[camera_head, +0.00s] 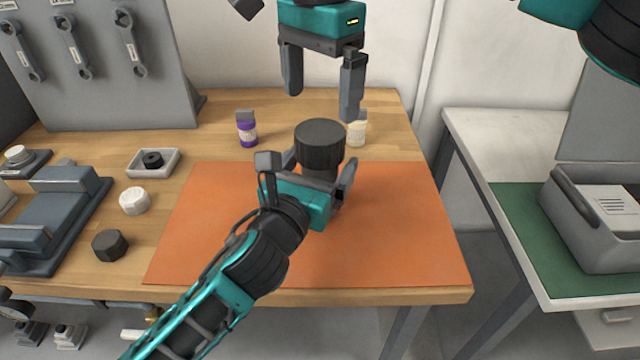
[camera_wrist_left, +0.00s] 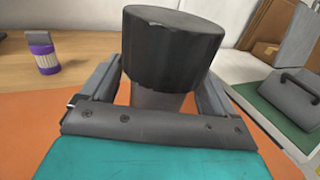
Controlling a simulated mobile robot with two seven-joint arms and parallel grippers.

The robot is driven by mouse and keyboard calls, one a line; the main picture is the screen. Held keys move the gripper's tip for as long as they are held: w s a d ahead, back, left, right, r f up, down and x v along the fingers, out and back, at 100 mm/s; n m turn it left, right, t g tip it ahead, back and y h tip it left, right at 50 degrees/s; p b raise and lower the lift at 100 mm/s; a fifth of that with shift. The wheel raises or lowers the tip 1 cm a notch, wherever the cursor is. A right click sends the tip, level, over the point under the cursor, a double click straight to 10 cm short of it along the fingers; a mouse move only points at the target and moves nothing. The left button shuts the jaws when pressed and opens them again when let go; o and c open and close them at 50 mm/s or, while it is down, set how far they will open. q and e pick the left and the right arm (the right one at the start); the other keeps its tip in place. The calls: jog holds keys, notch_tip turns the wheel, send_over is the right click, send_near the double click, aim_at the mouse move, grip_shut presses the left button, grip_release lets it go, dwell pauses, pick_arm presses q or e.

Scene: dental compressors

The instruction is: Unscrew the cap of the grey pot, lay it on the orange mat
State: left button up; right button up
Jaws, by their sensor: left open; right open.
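The grey pot (camera_head: 321,173) stands on the orange mat (camera_head: 400,235), near its back edge. Its wide black ribbed cap (camera_head: 319,143) sits on top of it; the cap (camera_wrist_left: 172,48) and part of the pot's grey body (camera_wrist_left: 157,98) also show in the left wrist view. My left gripper (camera_head: 318,168) is open, low over the mat, with a finger on either side of the pot's body below the cap. Whether a finger touches the pot I cannot tell. My right gripper (camera_head: 322,104) is open and empty, pointing down above the cap.
A purple-labelled bottle (camera_head: 247,130) and a cream bottle (camera_head: 357,131) stand behind the mat. Left of it are a white cap (camera_head: 135,201), a dark cap (camera_head: 110,245) and a small tray (camera_head: 153,162). The mat's right part is clear.

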pick_arm(q)
jog(key=shift+x, duration=1)
